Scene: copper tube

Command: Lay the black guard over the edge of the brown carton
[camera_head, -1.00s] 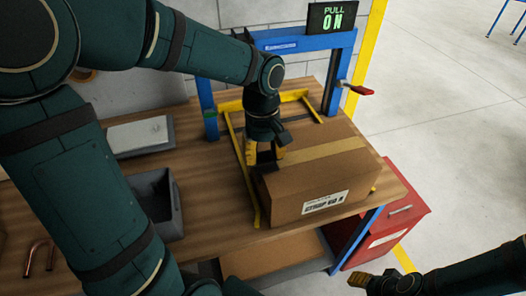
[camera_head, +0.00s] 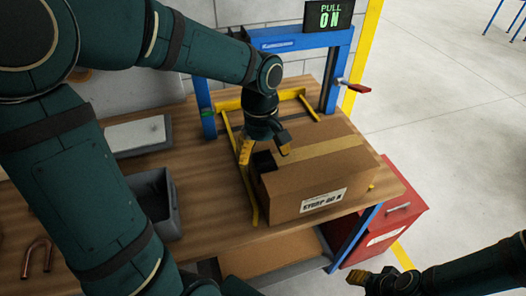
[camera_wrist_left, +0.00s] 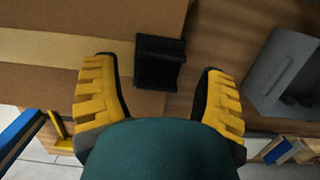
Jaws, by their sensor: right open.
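The brown carton (camera_head: 315,175) sits on the wooden bench with a tape strip along its top and a label on its front. The black guard (camera_head: 262,161) lies at the carton's left top edge. In the left wrist view the guard (camera_wrist_left: 160,62) straddles the line between carton and bench. My left gripper (camera_head: 264,149) is open above the guard, with one yellow finger on each side and visible gaps. The guard's underside is hidden. My right gripper (camera_head: 383,281) is open and empty at the lower right, away from the carton.
A blue frame with a yellow base (camera_head: 228,104) and a lit sign (camera_head: 329,15) stands behind the carton. A grey bin (camera_head: 156,203) and a bent copper tube (camera_head: 37,258) are on the left. A red cabinet (camera_head: 393,225) stands beside the bench.

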